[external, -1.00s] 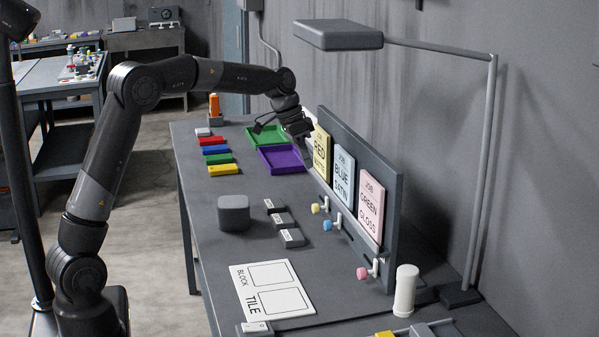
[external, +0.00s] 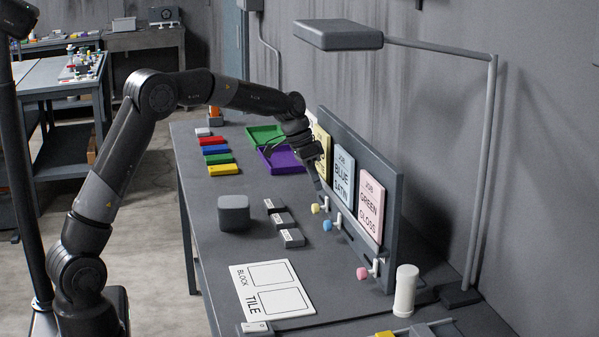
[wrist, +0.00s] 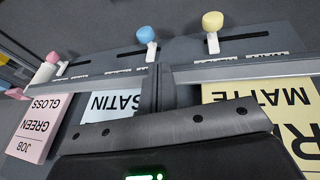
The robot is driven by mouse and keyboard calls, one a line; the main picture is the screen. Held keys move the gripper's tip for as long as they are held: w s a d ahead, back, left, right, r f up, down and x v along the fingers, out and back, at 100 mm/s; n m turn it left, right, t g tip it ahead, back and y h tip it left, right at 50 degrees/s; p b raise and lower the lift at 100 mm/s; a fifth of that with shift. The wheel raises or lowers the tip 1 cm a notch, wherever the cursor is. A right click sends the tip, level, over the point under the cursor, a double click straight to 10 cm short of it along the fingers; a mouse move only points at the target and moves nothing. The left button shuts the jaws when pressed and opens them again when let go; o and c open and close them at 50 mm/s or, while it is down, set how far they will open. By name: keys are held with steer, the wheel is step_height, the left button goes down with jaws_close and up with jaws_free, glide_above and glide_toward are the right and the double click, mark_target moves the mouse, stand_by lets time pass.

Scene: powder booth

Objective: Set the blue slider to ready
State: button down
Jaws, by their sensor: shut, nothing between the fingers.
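The blue slider has a round light-blue knob (wrist: 146,34) on a white stem. In the wrist view its dark slot runs left from the stem, so it stands near the right end. The knob shows in the external view (external: 327,226) below the BLUE SATIN card (external: 344,178). My gripper (external: 321,186) is shut and empty, pointing down in front of the card panel, a little above and beyond the blue knob. In the wrist view the narrow fingers (wrist: 156,85) point toward the blue knob, apart from it. The small slot labels are unreadable.
The yellow knob (wrist: 213,20) is right of the blue one in the wrist view, and the pink knob (wrist: 54,57) left. The upright panel (external: 392,230) stands close behind the sliders. Small dark blocks (external: 291,238) lie on the bench in front. A lamp (external: 338,35) overhangs.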

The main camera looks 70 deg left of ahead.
steer(key=x, duration=0.4)
steer(key=d+x, duration=0.1)
steer(key=x, duration=0.1)
steer(key=shift+s+f, duration=0.1)
steer(key=shift+s, duration=0.2)
steer(key=shift+d+f, duration=0.45)
steer(key=shift+f, duration=0.25)
steer(key=d, duration=0.7)
steer(key=shift+d, duration=0.4)
steer(key=w+a+v, duration=0.1)
steer(key=v, duration=1.2)
steer(key=shift+a+r, duration=0.35)
